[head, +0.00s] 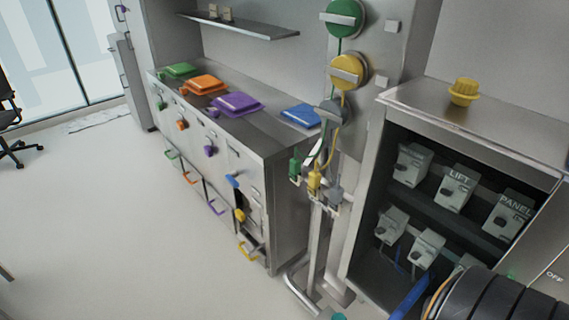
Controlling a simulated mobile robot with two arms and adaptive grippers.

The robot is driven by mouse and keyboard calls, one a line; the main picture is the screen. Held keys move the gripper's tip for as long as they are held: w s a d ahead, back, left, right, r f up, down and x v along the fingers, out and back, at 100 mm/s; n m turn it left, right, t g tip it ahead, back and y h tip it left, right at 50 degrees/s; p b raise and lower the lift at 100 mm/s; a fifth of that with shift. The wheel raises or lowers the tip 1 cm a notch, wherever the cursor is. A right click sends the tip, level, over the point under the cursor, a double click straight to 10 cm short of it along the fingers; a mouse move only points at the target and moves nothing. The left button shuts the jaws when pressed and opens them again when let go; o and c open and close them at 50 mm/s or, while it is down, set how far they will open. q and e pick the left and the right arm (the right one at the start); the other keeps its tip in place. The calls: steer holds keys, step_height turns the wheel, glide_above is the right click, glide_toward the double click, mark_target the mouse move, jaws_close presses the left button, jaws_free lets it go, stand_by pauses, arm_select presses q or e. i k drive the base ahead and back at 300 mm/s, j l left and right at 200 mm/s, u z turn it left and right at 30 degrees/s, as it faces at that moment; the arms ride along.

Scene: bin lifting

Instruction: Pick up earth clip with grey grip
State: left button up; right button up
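The earth clip with grey grip (335,192) hangs at the right end of a small holder on a steel post. A clip with a yellow grip (314,181) hangs just left of it, and one with a green grip (294,166) hangs further left. A grey reel (331,112) sits above the clips, below a yellow reel (349,71) and a green reel (342,18). The grey clip's jaws are too small to make out. Neither of my grippers is in view. A dark ribbed part at the bottom right appears to be my arm.
A steel counter (250,128) with coloured lids stands left.

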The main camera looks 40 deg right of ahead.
mark_target(336, 194)
steer(key=i+z, duration=0.25)
steer(key=i, duration=0.15)
steer(key=i+j+z, duration=0.25)
steer(key=i, duration=0.15)
steer(key=i+j+z, duration=0.25)
steer(key=i, duration=0.15)
steer(key=l, duration=0.1)
